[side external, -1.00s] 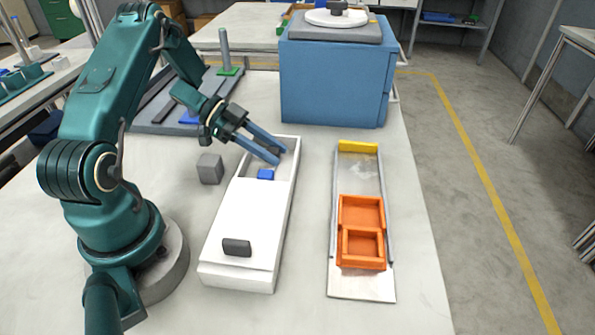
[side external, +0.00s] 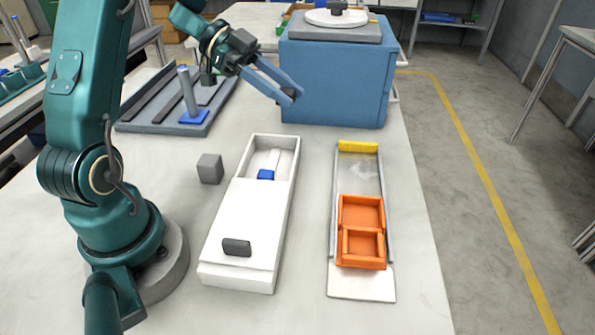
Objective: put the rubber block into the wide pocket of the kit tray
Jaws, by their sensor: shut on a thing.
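My gripper (side external: 292,97) is raised above the table, in front of the blue cabinet in the picture. It is shut on a small dark block (side external: 287,97), which looks like the rubber block; the fingers partly hide it. The orange kit tray (side external: 343,248) sits on a metal slide at the right of the table, below and to the right of my gripper. It has two empty pockets. The far one, the wide pocket (side external: 362,212), looks larger; the near one has thicker walls.
A long white box (side external: 243,222) with a dark-handled lid is open at its far end. A blue piece (side external: 266,174) lies inside. A grey cube (side external: 210,168) stands left of it. The blue cabinet (side external: 335,85) is close behind my gripper. A grey rack (side external: 190,130) stands back left.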

